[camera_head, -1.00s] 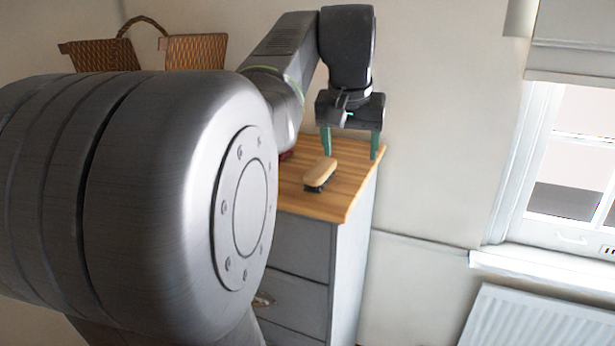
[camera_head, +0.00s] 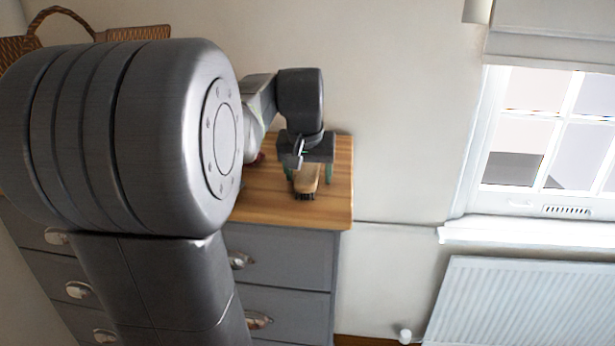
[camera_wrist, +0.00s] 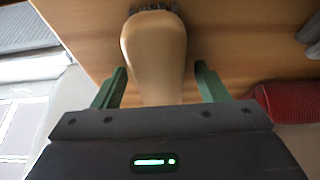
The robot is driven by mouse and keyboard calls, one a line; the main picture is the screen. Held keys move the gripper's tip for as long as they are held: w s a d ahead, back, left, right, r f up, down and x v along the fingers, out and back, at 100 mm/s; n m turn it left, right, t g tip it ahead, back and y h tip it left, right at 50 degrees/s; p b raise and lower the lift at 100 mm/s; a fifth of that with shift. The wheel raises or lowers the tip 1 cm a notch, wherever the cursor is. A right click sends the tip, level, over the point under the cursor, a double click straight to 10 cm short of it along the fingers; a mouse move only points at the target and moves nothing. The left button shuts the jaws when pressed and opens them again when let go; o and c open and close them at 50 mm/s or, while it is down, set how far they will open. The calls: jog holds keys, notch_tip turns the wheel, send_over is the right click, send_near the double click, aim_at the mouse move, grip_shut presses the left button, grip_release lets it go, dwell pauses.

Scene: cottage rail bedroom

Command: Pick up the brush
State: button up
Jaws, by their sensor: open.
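The brush (camera_head: 307,181), with a pale wooden back and dark bristles, lies on the wooden dresser top (camera_head: 270,207) near its right end. My gripper (camera_head: 307,177) is low over the dresser, its green fingers open on either side of the brush. In the wrist view the brush (camera_wrist: 154,52) runs lengthwise between the open fingers of my gripper (camera_wrist: 160,88), with a gap on both sides. Its dark bristles show at the far end. The near end of the brush is hidden behind the gripper body.
A red ribbed object (camera_wrist: 287,103) lies on the dresser to the right in the wrist view, with a grey item (camera_wrist: 312,40) beyond it. A wicker basket (camera_head: 140,33) stands behind my arm. A window (camera_head: 545,130) and radiator (camera_head: 520,300) are on the right.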

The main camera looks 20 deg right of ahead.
aim_at(307, 170)
jog(key=shift+f, duration=0.25)
dwell(0.4)
jog(key=c, duration=1.2)
jog(key=shift+r, duration=0.1)
notch_tip(307, 170, up, 10)
jog(key=shift+r, duration=0.2)
jog(key=o, duration=0.5)
jog(key=shift+c, duration=1.4)
